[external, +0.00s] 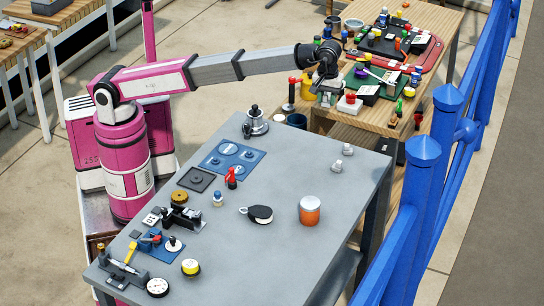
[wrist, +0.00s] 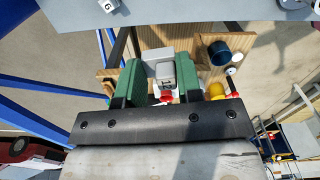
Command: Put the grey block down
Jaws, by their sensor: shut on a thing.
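My gripper (wrist: 160,75) has two green fingers in the wrist view, closed on the sides of a light grey block (wrist: 159,62). Dark figures show on the block's near part. In the external view my gripper (external: 326,90) hangs over the near left part of the wooden table (external: 322,124), beyond the grey table. The block is hard to make out there, against the dark gripper and the clutter. I cannot tell whether its underside touches anything.
A white box with a red top (external: 349,104) stands just right of my gripper. A dark blue cup (external: 297,121) and a red-topped post (external: 291,92) are to its left. A green mat (external: 386,77) with several items lies behind. The grey table (external: 280,260) has bare room in front.

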